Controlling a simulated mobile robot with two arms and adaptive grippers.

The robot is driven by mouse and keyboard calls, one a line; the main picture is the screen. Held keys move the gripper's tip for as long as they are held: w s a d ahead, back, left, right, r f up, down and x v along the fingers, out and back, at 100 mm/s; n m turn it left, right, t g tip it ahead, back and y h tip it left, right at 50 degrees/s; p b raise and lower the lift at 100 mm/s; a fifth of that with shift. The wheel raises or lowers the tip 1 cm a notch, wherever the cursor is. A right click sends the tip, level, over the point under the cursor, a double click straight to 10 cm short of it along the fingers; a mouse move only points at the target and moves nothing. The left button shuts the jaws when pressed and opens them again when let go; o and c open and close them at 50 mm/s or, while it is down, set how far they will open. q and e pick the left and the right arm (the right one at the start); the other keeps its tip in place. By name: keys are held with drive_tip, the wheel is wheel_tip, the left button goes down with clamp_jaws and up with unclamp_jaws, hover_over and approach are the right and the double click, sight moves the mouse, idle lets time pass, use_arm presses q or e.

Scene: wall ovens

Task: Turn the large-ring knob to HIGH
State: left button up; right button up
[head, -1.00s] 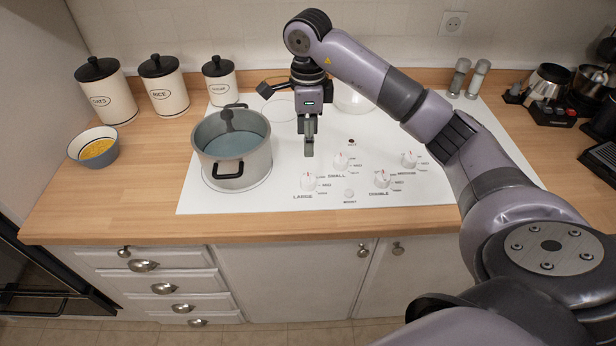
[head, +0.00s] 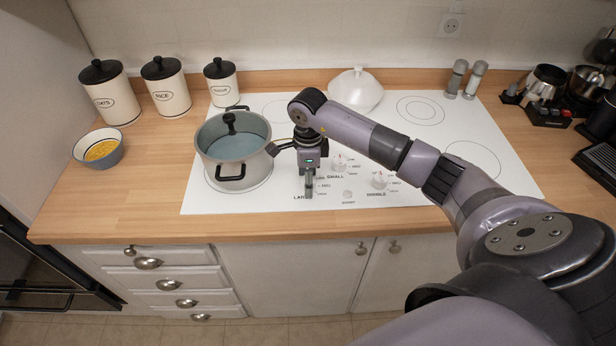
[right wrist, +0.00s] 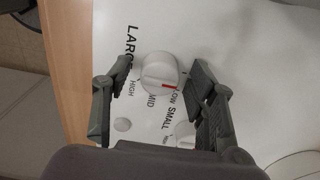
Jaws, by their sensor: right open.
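The large-ring knob (right wrist: 158,70) is a round white dial with a red pointer mark, beside the printed word LARGE on the white hob (head: 400,205). In the right wrist view its red mark points toward the LOW side, with MID and HIGH printed further left. My right gripper (right wrist: 152,82) is open, with one finger on each side of the knob; I cannot tell whether either touches it. In the head view my right gripper (head: 308,188) points down at the front of the hob and hides this knob. My left gripper is not in view.
A lidded grey pot (head: 240,178) stands close left of my right gripper. The small knob (head: 340,162) and double knob (head: 379,180) are to the right. A white lidded dish (head: 356,92) sits behind.

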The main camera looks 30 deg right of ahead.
drive_tip(key=c, duration=1.1)
drive_tip(key=shift+c, duration=0.2)
